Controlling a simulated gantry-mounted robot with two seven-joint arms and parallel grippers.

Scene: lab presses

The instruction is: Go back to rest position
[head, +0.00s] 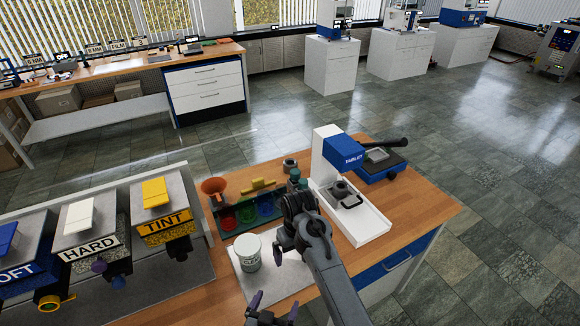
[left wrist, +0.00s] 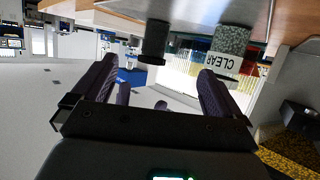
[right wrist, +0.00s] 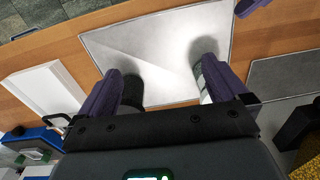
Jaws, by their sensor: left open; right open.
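My left gripper (head: 272,306) is low in the head view, near the table's front edge; its purple fingers are spread and empty in the left wrist view (left wrist: 158,70). My right gripper (head: 291,254) points down over the pale mat (head: 260,285), right of a white-lidded jar (head: 248,251). In the right wrist view its fingers (right wrist: 161,68) are open, with the mat (right wrist: 160,45) beyond. The right finger partly covers the jar, and a dark cylinder (right wrist: 132,90) shows beside the left finger. The left wrist view shows the jar labelled CLEAR (left wrist: 226,62) and the dark cylinder (left wrist: 154,42).
A blue-and-white TABLET press (head: 345,153) stands behind my right arm. A green rack with colored rings (head: 247,213) and an orange funnel (head: 214,187) are behind the jar. HARD (head: 90,238) and TINT (head: 165,222) dispensers stand at left. Open floor lies right of the table.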

